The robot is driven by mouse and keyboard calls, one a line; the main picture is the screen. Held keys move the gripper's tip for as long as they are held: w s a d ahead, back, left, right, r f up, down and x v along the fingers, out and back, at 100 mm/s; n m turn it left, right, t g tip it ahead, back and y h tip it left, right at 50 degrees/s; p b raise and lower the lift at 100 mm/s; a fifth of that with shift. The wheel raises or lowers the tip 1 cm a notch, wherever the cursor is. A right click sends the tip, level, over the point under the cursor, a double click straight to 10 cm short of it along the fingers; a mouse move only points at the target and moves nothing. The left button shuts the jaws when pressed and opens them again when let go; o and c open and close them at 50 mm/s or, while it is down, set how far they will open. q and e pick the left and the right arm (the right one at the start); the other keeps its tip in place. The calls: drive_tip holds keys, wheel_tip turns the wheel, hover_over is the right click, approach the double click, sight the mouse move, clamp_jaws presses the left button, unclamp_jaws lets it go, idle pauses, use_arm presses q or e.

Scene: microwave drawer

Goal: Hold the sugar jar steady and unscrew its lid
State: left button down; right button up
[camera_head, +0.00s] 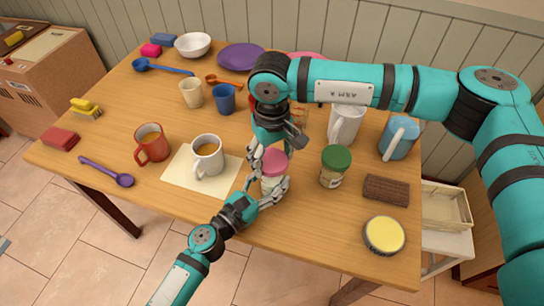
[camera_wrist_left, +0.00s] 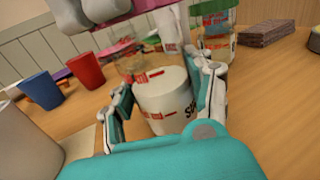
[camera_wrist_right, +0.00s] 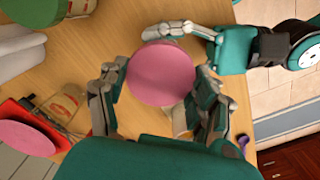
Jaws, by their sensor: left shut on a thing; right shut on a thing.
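The sugar jar (camera_head: 270,188) stands near the table's front edge, with a pink lid (camera_head: 274,161) on top. In the left wrist view its clear body with white contents (camera_wrist_left: 165,98) is between my fingers; the label is partly hidden. My left gripper (camera_head: 266,184) is shut on the jar's body from the front left. My right gripper (camera_head: 275,156) comes from above and is shut around the lid. In the right wrist view the round lid (camera_wrist_right: 160,74) lies between my right fingers. I cannot tell whether the lid has turned.
A green-lidded jar (camera_head: 335,168) stands close to the right, with a brown block (camera_head: 386,190) and a yellow-topped tin (camera_head: 384,235) beyond. A white mug (camera_head: 207,156) stands on a paper mat (camera_head: 178,176) to the left. Cups and plates fill the back.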

sight(272, 160)
drive_tip(key=shift+r, duration=2)
use_arm(q)
drive_tip(key=shift+c, duration=2)
unclamp_jaws()
drive_tip(key=v, duration=1.2)
